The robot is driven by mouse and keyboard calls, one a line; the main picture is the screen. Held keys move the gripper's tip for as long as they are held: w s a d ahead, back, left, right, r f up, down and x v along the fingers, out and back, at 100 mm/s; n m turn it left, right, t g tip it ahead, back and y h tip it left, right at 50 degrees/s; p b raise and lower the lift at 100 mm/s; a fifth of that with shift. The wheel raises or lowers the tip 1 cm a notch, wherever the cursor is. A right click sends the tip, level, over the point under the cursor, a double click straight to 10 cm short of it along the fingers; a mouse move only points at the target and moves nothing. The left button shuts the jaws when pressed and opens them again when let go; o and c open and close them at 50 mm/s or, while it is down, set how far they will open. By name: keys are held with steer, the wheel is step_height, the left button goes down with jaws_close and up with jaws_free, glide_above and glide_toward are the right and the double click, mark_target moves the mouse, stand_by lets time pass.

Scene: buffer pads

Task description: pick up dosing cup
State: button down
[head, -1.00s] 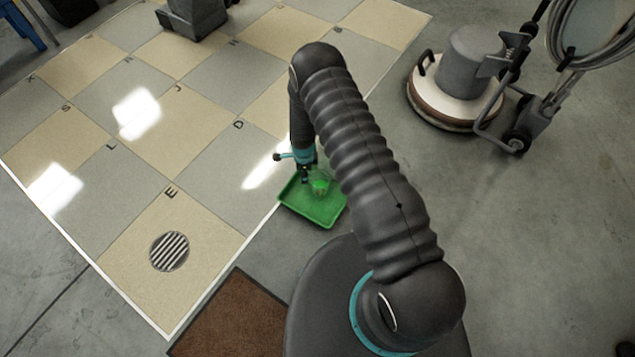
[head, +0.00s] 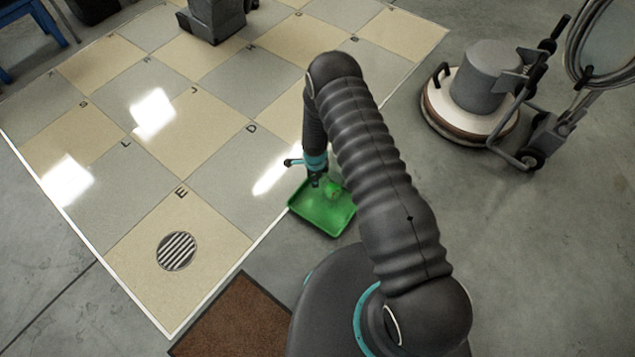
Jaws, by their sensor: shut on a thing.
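A small, see-through dosing cup (head: 333,189), tinted green, shows at the back right part of a shallow green tray (head: 318,218). My gripper (head: 319,181) points down at the cup's left side and is shut on it. The fingers are small and dark here, so the exact grip is hard to see. I cannot tell whether the cup touches the tray floor or hangs just above it. My ribbed arm covers the area right of the cup and tray.
The tray sits on grey floor beside the white border of a lettered checkered floor (head: 210,230). A floor polisher (head: 480,90) stands at the upper right. A brown mat (head: 235,318) lies in front, and a round drain grille (head: 176,250) is at the left.

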steer(key=shift+r, duration=4.85)
steer(key=shift+r, duration=0.1)
steer(key=shift+r, duration=0.1)
steer(key=shift+r+p, duration=0.9)
steer(key=shift+r, duration=2)
